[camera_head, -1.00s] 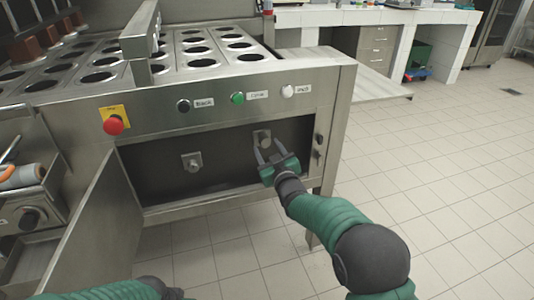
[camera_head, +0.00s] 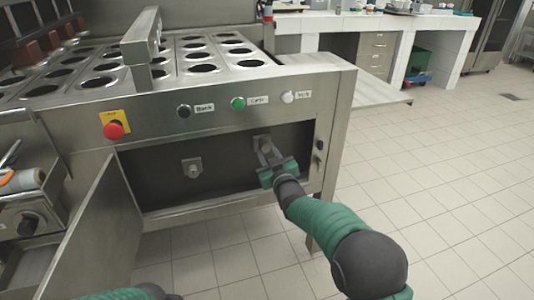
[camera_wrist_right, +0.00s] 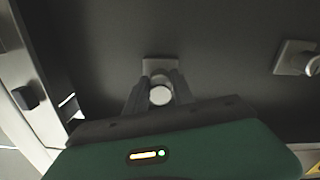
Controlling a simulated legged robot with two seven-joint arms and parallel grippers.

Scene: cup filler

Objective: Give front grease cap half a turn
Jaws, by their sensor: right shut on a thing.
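Two grey grease caps sit on square plates on the dark back wall of the open machine compartment. The right-hand cap (camera_head: 265,147) is between the fingers of my right gripper (camera_head: 266,152). In the right wrist view this cap (camera_wrist_right: 160,96) shows as a round light end, with the right gripper's fingers (camera_wrist_right: 159,92) closed on its two sides. The other cap (camera_head: 193,169) stands free to the left; it shows at the right edge of the wrist view (camera_wrist_right: 312,66). Part of my left arm shows at the bottom left; its gripper is out of view.
The compartment door (camera_head: 97,232) hangs open on the left. Above are a red stop button (camera_head: 113,131), a green button (camera_head: 238,103) and other labelled buttons. The compartment's right edge post (camera_head: 320,145) is close to my right gripper.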

